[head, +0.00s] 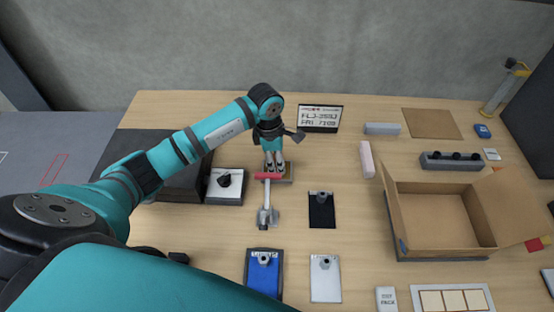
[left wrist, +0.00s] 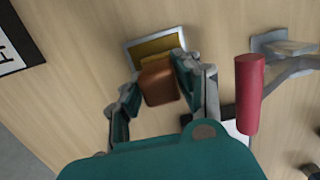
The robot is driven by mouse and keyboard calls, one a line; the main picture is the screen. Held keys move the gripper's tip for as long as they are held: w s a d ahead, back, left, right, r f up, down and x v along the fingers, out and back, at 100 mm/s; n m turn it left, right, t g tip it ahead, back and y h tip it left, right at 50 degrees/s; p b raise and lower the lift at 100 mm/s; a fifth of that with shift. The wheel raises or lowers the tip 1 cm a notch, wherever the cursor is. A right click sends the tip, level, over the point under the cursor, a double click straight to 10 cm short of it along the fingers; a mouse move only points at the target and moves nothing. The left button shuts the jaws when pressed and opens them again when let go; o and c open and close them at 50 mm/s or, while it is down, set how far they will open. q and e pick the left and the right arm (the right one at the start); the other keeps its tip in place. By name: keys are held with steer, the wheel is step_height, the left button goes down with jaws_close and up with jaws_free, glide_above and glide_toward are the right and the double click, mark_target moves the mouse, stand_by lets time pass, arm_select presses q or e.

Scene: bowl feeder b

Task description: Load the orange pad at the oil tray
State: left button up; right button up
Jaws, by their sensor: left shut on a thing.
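My left gripper (head: 274,170) comes down at the middle of the table, over the oil tray (head: 289,173). In the left wrist view, the fingers are shut on the orange pad (left wrist: 161,88), a brownish-orange block. The oil tray (left wrist: 155,47) shows there as a small metal frame with a yellow-brown floor. The pad overlaps the tray's near part in that view; I cannot tell whether it touches the tray. In the head view the pad is hidden by the gripper. My right gripper is not in view.
A lever with a red handle (left wrist: 249,92) stands close beside the gripper; its grey base (head: 268,217) is nearer to me. A display (head: 320,118) stands behind. A black plate (head: 321,211) and an open cardboard box (head: 440,250) lie to the right.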

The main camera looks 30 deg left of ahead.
arm_select(q)
steer(key=shift+r+p, duration=1.7)
steer(key=shift+r, duration=1.8)
steer(key=shift+p, duration=0.3)
